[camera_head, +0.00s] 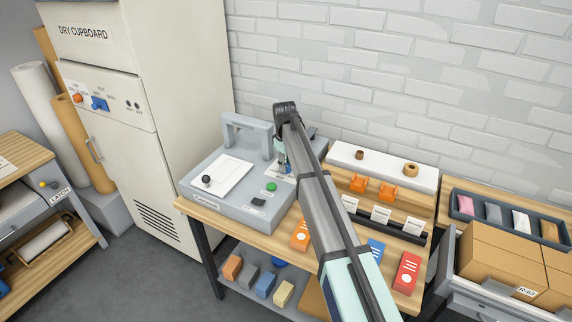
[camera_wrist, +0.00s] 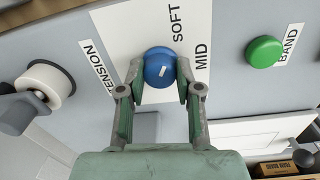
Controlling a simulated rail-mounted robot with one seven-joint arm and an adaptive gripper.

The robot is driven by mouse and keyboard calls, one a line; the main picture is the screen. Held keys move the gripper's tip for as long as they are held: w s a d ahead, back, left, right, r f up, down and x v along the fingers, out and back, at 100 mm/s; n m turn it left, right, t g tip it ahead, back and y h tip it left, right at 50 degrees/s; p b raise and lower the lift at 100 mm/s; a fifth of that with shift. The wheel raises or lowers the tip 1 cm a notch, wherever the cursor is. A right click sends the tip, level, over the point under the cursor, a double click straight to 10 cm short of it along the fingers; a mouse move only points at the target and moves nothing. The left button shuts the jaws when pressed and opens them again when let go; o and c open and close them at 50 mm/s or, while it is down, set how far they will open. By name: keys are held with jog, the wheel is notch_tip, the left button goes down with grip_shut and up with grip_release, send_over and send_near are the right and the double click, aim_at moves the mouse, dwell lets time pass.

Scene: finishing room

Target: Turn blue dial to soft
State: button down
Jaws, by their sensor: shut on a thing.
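The blue dial (camera_wrist: 159,62) sits on a white plate (camera_wrist: 117,22) marked SOFT and MID, beside a TENSION label (camera_wrist: 95,66). It has a short white mark near its middle; I cannot tell which word the mark points to. My gripper (camera_wrist: 159,74) is shut on the dial, one finger on each side. In the head view my gripper (camera_head: 281,160) is down at the right part of the grey machine (camera_head: 232,212), and the arm and gripper hide the dial there.
A green button (camera_wrist: 264,51) marked BAND is right of the dial in the wrist view, and a round cream-and-dark part (camera_wrist: 45,82) is left. The dry cupboard (camera_head: 178,110) has another blue knob (camera_head: 99,104). Orange and blue packs lie near my arm.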

jog(key=shift+s+f, duration=0.1)
dwell(0.3)
jog(key=c, duration=0.8)
grip_release()
jog(key=shift+o, duration=0.2)
notch_tip(320, 180, up, 12)
jog(key=shift+s+a, duration=0.15)
